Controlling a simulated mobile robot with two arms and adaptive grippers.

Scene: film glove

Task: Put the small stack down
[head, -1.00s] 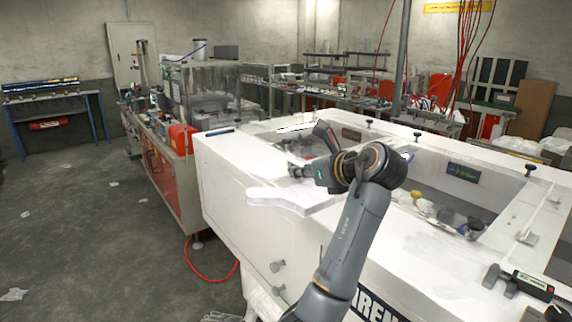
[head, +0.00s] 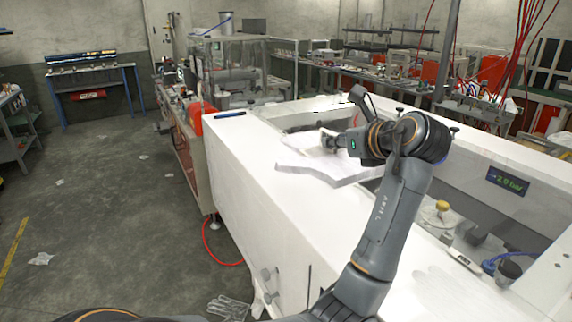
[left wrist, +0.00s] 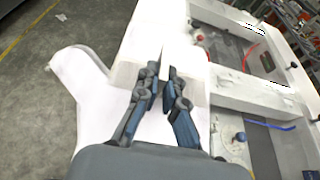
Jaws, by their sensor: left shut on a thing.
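The small stack (head: 310,172) is a white, flat, glove-shaped pile of film. My left gripper (head: 330,140) is shut on it near its far edge in the head view. The stack lies flat over the white machine top (head: 262,190); I cannot tell whether it touches that surface. In the left wrist view the stack (left wrist: 85,85) spreads under and to the left of the fingers (left wrist: 160,70), its thumb-like lobe pointing up left. The fingers hide part of it. My right gripper is not in view.
The machine has sunken openings with fittings, including a yellow-capped part (head: 442,206). A dark blue bar (head: 229,115) lies on its far left corner. Grey floor (head: 100,220) is open at left.

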